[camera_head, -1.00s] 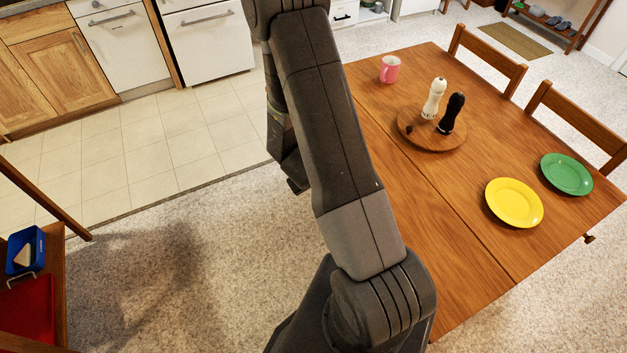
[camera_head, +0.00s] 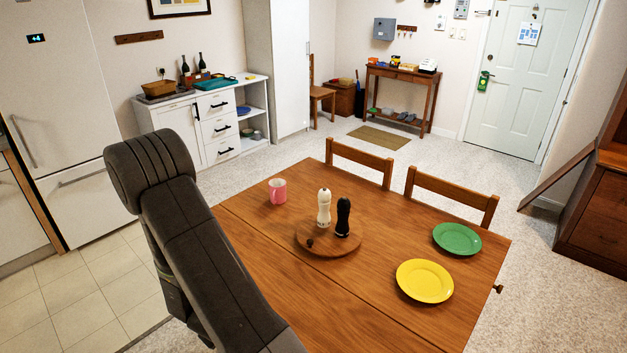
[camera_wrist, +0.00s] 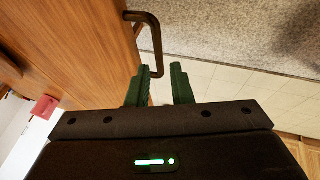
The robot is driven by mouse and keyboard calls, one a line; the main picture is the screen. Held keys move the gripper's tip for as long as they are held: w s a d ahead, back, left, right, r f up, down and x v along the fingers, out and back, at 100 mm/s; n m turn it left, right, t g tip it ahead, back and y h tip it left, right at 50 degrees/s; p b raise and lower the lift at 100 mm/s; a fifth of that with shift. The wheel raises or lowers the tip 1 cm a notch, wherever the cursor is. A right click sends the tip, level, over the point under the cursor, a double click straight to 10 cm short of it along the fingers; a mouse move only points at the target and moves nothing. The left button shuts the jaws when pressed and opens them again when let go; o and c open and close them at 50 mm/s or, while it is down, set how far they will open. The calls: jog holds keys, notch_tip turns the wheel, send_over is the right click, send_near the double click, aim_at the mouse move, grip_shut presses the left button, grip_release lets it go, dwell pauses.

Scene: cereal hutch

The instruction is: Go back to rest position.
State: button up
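My gripper (camera_wrist: 160,68) shows only in the wrist view, as two green fingers set apart with floor showing between them. It is open and holds nothing that I can see. A dark handle (camera_wrist: 155,35) at the edge of the wooden table (camera_wrist: 75,45) lies just beyond the fingertips. The handle's lower end appears near the left finger; I cannot tell whether they touch. In the head view my arm rises at the lower left, beside the wooden table (camera_head: 255,245). The gripper is hidden there.
A pink mug (camera_head: 278,191), a round board (camera_head: 330,245) with a white mill (camera_head: 323,208) and a black mill (camera_head: 343,217), a yellow plate (camera_head: 425,281) and a green plate (camera_head: 457,239) are on the table. Two chairs (camera_head: 360,160) stand behind.

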jog(key=b+x, duration=0.1)
jog(key=x, duration=0.8)
jog(key=shift+d+b, duration=0.1)
jog(key=shift+b, duration=0.3)
jog(key=shift+s, duration=0.15)
